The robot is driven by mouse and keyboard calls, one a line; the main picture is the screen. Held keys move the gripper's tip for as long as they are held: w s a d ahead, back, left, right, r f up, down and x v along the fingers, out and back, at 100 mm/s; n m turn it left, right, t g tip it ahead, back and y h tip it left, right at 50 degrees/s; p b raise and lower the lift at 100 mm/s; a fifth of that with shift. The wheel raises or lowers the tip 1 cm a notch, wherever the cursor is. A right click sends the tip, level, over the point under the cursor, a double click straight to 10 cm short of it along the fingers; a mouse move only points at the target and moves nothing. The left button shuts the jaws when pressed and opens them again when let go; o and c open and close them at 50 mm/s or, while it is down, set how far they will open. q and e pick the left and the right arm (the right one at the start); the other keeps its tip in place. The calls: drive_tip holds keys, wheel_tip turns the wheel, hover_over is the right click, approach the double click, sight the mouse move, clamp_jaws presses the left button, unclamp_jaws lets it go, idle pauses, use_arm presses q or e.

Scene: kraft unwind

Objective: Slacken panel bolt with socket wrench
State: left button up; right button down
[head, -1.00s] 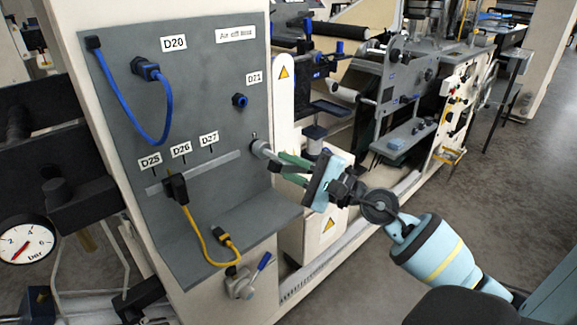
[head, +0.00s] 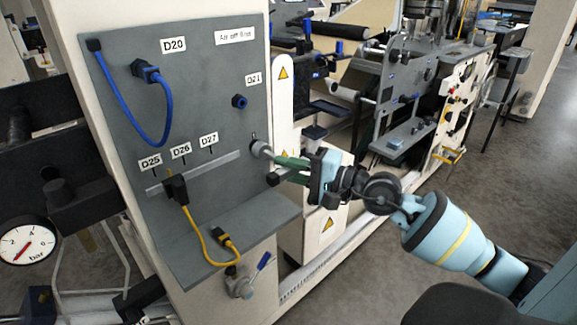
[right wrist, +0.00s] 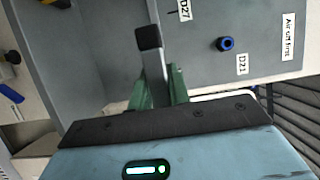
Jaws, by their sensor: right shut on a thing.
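The grey panel (head: 215,110) stands upright at left. The socket wrench's round metal head (head: 261,149) is against its right edge, below the D21 label; the bolt itself is hidden behind it. My right gripper (head: 288,168) is shut on the wrench, its green fingers just right of the head. A dark end (head: 272,179) shows below and left of the fingers. In the right wrist view, a grey bar with a black end (right wrist: 148,38) sticks out between the green fingers (right wrist: 158,95). My left gripper is not in view.
A blue cable (head: 165,120) and a yellow cable (head: 197,230) hang on the panel, left of the wrench. A blue fitting (head: 239,101) sits above it. A ledge (head: 240,235) juts out below. Machine frames stand behind; floor is free at right.

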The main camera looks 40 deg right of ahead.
drive_tip(key=shift+r+n+g+p, duration=0.1)
drive_tip(key=shift+n+g+p, duration=0.2)
drive_tip(key=shift+n, duration=0.6)
drive_tip(key=shift+h, duration=0.4)
drive_tip(key=shift+n, duration=0.3)
drive_tip(key=shift+n, duration=0.4)
drive_tip(key=shift+f+n+g+h, duration=0.2)
drive_tip(key=shift+n+g+h, duration=0.1)
drive_tip(key=shift+n+g, duration=0.15)
drive_tip(key=shift+s, duration=0.1)
drive_tip(key=shift+s+d, duration=0.2)
drive_tip(key=shift+s, duration=2.25)
